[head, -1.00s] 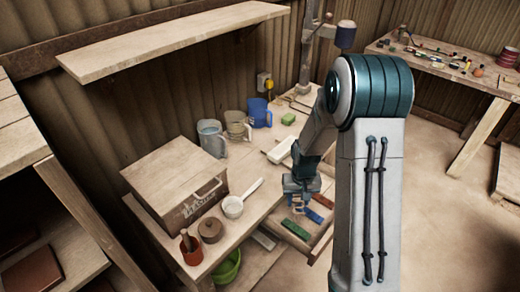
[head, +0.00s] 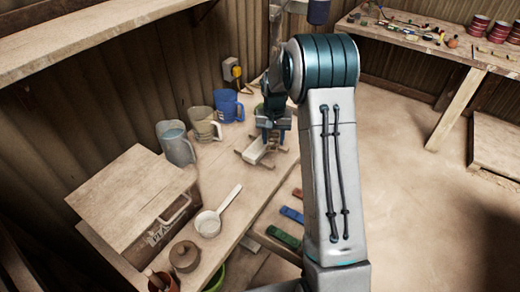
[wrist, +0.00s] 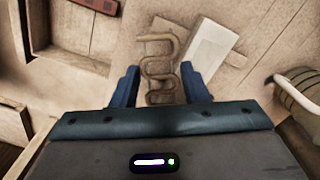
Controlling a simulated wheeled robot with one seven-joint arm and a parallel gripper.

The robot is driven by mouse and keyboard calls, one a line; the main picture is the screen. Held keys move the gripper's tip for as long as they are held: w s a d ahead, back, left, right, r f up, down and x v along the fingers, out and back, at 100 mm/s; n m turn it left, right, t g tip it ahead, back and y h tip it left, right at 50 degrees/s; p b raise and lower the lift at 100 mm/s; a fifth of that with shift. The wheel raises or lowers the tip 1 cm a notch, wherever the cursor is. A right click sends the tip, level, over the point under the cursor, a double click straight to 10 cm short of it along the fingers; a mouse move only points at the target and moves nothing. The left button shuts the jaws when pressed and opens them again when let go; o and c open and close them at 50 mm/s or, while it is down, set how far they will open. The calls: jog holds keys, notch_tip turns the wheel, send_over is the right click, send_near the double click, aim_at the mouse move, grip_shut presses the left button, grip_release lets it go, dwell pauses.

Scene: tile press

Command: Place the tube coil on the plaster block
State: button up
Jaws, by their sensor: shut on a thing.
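The tube coil (wrist: 158,68) is a brown tube bent into several loops. My gripper (wrist: 160,88) is shut on its near end, between the blue fingers in the wrist view. The plaster block (wrist: 208,50) is a pale white slab, just right of the coil in that view. In the head view my gripper (head: 272,133) is over the bench at the block (head: 255,149) and partly hides it. The coil is hard to make out there. I cannot tell whether coil and block touch.
A pan (head: 208,222), a wooden crate (head: 135,205) and several jugs, one blue (head: 228,105), stand on the bench to the left. An open drawer with coloured bars (head: 284,236) is at the bench's front. A shelf (head: 80,40) overhangs the left side.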

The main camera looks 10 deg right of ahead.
jog(key=w+d+b, duration=0.1)
jog(key=w, duration=0.1)
jog(key=w+d+r+m+b, duration=0.2)
jog(key=w, duration=0.1)
jog(key=shift+w+d+b, duration=0.3)
jog(key=shift+w, duration=0.05)
notch_tip(320, 180, up, 4)
jog(key=w+d+m+b, duration=0.3)
send_over(259, 146)
notch_tip(259, 146, down, 6)
jog(key=shift+r, duration=0.1)
jog(key=shift+f, duration=2.15)
jog(key=shift+f, duration=0.2)
jog(key=o, duration=1)
jog(key=shift+c, duration=0.2)
jog(key=shift+r, duration=0.1)
